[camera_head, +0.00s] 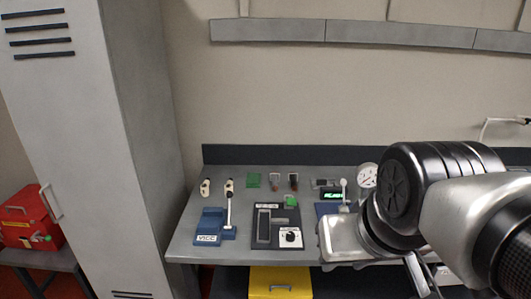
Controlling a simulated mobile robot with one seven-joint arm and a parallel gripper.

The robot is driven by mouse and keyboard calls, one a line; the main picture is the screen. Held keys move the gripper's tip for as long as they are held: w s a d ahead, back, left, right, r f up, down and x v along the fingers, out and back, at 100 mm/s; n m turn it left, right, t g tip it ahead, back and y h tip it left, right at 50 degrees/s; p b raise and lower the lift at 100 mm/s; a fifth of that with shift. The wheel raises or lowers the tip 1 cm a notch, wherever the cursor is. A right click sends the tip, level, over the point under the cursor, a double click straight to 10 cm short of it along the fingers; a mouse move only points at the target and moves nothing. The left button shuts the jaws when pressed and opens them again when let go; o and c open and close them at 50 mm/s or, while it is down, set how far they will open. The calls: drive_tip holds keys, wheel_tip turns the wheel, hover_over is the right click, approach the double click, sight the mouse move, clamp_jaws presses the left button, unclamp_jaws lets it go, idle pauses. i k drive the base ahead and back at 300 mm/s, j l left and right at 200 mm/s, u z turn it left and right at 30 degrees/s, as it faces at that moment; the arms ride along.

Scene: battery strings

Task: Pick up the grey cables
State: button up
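I cannot make out grey cables for certain. A pale, thin, cable-like piece (505,121) shows against the wall at the far right edge, partly cut off by the frame and by my arm. My arm fills the lower right of the view, with its black joint and silver links in front of the bench's right part. My gripper cannot be made out; the arm hides whatever lies behind it.
A grey workbench (185,243) holds a blue device (212,226), a black panel with a dial (278,226), a round gauge (367,174) and small parts. A tall grey locker (90,150) stands left, with a red box (30,217) beyond. A yellow box (280,283) sits below.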

sight(274, 180)
drive_tip(key=i+j, duration=0.25)
drive_tip(key=i, duration=0.25)
drive_tip(key=i+j+z, duration=0.1)
drive_tip(key=i+j, duration=0.15)
drive_tip(key=i, duration=0.3)
